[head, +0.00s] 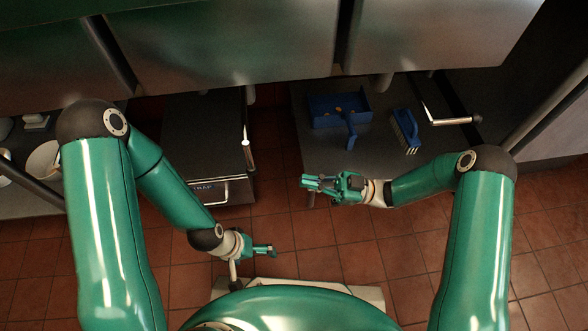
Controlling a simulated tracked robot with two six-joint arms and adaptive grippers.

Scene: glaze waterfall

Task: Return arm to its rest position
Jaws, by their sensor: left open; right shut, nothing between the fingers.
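My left arm comes in from the left and bends down to the centre. My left gripper (268,250) hangs above the tiled floor just in front of my base; it is open and empty. My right arm comes in from the right and its forearm points left. My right gripper (308,183) is shut and empty, in front of the front edge of the low dark shelf. Neither gripper appears to touch anything.
A blue dustpan (329,104) with small bits in it and a blue brush (406,131) lie on the shelf (300,120). A metal box (207,150) stands left. A steel counter (230,45) spans the top. A white bowl (45,160) sits far left. The tiled floor (300,240) is clear.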

